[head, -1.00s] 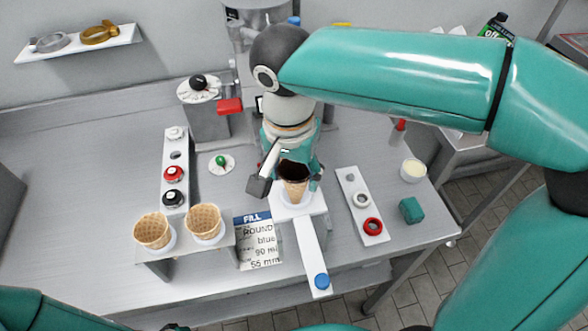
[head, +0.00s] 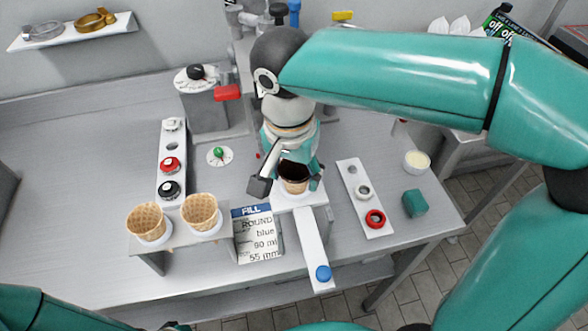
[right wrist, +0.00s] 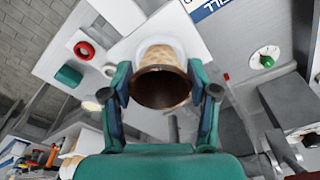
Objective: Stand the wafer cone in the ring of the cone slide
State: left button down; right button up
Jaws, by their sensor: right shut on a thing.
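My right gripper (head: 290,182) is shut on a wafer cone (head: 295,184), its wide dark mouth facing up. The cone is over the white ring end of the cone slide (head: 311,241), which has a blue knob (head: 323,273) at its near end. Its lower part appears to be down in the ring; how deep is hidden. In the right wrist view the fingers (right wrist: 160,80) flank the cone (right wrist: 162,88), and a pale ring shows around its far part. Only part of my left arm shows at the bottom left; its gripper is out of view.
Two empty cones (head: 146,221) (head: 200,211) stand in a rack at left, beside a FILL card (head: 256,236). A strip with rings (head: 364,199), a teal block (head: 415,203) and a white cup (head: 417,162) lie at right. A strip of knobs (head: 171,164) stands at left.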

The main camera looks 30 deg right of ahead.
jog(key=shift+f+b, duration=0.3)
jog(key=shift+f, duration=0.15)
jog(key=o, duration=0.8)
jog(key=shift+r, duration=0.1)
jog(key=r, duration=0.7)
jog(key=a+r, duration=0.1)
jog(key=r, duration=0.2)
jog(key=shift+s+r, duration=0.15)
jog(key=shift+s, duration=0.15)
jog(key=shift+s+r, duration=0.1)
jog(key=shift+r, duration=0.6)
